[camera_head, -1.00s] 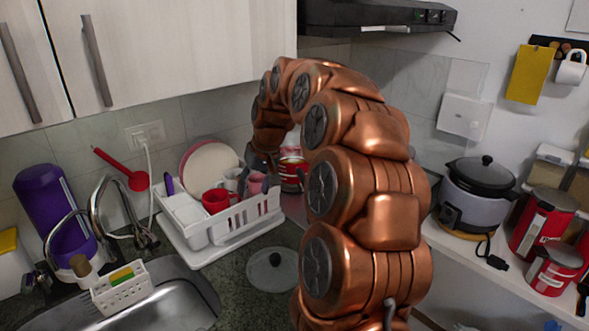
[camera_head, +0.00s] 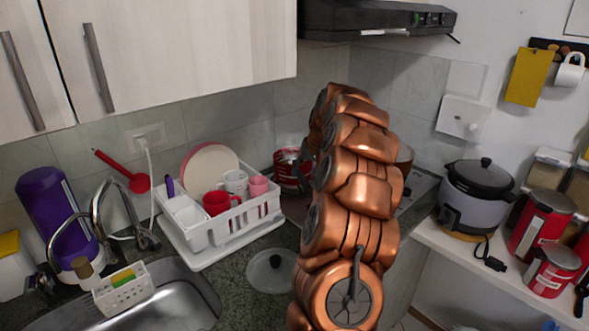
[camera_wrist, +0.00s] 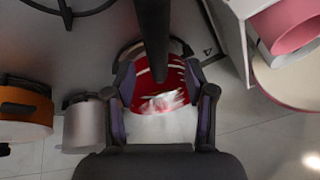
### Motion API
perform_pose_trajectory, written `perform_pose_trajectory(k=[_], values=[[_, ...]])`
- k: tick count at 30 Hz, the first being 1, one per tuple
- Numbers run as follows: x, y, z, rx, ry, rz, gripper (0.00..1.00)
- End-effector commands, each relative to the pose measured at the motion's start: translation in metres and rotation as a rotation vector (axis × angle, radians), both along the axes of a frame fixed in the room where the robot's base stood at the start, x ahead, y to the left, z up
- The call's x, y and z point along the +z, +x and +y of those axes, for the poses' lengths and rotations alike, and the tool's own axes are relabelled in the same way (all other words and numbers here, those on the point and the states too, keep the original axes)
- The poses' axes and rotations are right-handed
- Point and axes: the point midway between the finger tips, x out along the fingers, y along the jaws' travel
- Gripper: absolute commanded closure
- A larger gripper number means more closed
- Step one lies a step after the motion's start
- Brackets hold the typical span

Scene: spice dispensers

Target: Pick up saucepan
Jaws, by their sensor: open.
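A red pot, which looks like the saucepan, stands at the back of the counter in the head view (camera_head: 291,172), right of the dish rack, partly behind my arm. In the wrist view the red pot (camera_wrist: 150,104) shows between my fingers, with bright glare on its side. A dark bar (camera_wrist: 152,35) comes down from the top over it; I cannot tell if it is the handle. My gripper (camera_wrist: 158,78) is open, with one finger on each side of the red shape. I cannot tell if they touch. My arm hides the gripper in the head view.
A white dish rack (camera_head: 212,243) with cups and plates stands left of the red pot. A copper-coloured pot (camera_head: 404,158) is on the stove behind my arm. A glass lid (camera_head: 272,270) lies on the counter. A range hood (camera_head: 375,22) hangs above.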

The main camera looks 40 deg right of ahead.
Motion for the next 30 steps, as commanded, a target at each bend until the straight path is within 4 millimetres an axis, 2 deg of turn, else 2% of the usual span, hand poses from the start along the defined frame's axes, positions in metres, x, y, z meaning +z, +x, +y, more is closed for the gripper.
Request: perform_pose_trajectory(k=[12,19,30], values=[[-0.039,0.019,-0.006,-0.001,-0.001,-0.002,0.45],[-0.041,0.019,-0.006,-0.001,-0.002,-0.002,0.46],[-0.041,0.019,-0.006,0.0,-0.001,-0.002,0.85]])
